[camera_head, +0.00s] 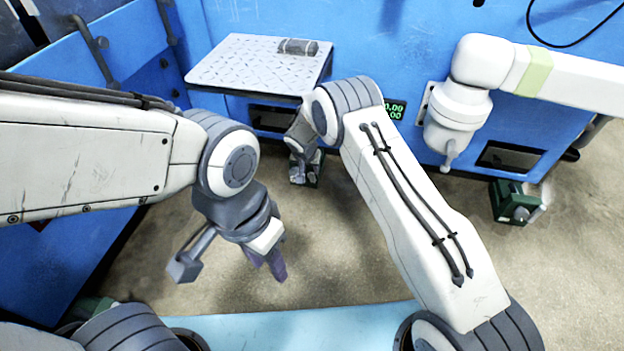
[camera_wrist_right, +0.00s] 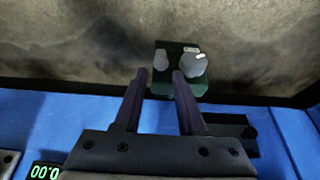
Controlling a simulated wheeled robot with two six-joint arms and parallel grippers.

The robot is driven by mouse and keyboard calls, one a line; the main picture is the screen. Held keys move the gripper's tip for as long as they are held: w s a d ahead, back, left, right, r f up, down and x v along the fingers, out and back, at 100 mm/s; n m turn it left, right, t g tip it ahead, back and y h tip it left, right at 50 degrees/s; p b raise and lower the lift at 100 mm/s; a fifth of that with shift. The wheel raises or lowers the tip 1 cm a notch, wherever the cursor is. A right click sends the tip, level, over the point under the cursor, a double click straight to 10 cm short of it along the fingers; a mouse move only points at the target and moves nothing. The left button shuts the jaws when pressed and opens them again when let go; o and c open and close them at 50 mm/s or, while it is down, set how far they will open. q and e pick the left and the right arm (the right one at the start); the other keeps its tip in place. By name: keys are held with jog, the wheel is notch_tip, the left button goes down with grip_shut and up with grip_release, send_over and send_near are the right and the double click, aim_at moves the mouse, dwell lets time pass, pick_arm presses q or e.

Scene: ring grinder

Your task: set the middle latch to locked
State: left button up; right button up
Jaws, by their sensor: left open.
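A dark green latch block with two grey knobs (camera_wrist_right: 193,66) shows ahead of my right gripper in the right wrist view. The larger knob is just beyond the right fingertip and the smaller one (camera_wrist_right: 160,60) lies between the fingertips in the picture. Contact cannot be told. My right gripper (camera_wrist_right: 160,80) has its fingers apart with nothing held. In the head view that latch (camera_head: 314,175) is at the machine's lower front, partly covered by my right wrist. My left gripper (camera_head: 268,265) is open, empty and pointing down over the floor, left of and nearer than the latch.
A similar green latch (camera_head: 514,204) stands at the right. The blue machine front has a metal tray (camera_head: 255,65), a green-digit display (camera_head: 396,109) and a white arm-like fixture (camera_head: 465,105). A blue panel (camera_head: 70,80) rises at the left. Floor between is bare.

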aim_at(311, 175)
jog(key=b+x, duration=0.4)
jog(key=x, duration=0.4)
jog(key=shift+s+a, duration=0.1)
jog(key=shift+a, duration=0.05)
jog(key=shift+c, duration=0.3)
grip_shut()
dwell(0.9)
